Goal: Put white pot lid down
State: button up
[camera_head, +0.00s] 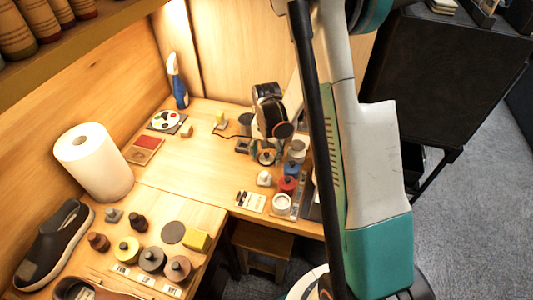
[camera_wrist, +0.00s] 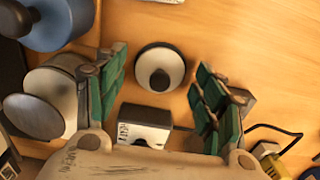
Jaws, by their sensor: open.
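The white pot lid (camera_wrist: 146,57), a round pale disc with a dark knob, appears to lie flat on the wooden tabletop, knob up, in the wrist view. In the head view it shows small (camera_head: 266,158) below my gripper (camera_head: 266,147). My gripper also shows in the wrist view (camera_wrist: 160,66), with its green-padded fingers spread open on either side of the lid. Gaps show between the lid and both fingers. An open white pot (camera_head: 281,203) stands nearer the front edge in the head view.
A small black-and-white box (camera_wrist: 145,124) lies close to the lid. Blue (camera_head: 297,150) and red (camera_head: 287,184) pots stand to its right. A dark cable (camera_wrist: 275,128) runs nearby. The tabletop (camera_head: 190,165) to the left is mostly clear.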

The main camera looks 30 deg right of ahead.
jog(key=shift+r, duration=0.1)
notch_tip(320, 180, up, 12)
jog(key=p, duration=0.5)
notch_tip(320, 180, up, 15)
jog(key=n+t, duration=0.3)
jog(key=n, duration=0.1)
send_over(267, 154)
jog(key=s+a, duration=0.6)
jog(key=s, duration=0.1)
jog(key=s+a+r+n+t, duration=0.2)
jog(key=s, duration=0.4)
jog(key=s+a+r+n+t, duration=0.2)
jog(key=s+a+r+n, duration=0.1)
jog(key=s, duration=0.3)
jog(key=shift+a, duration=0.15)
jog(key=shift+b, duration=0.3)
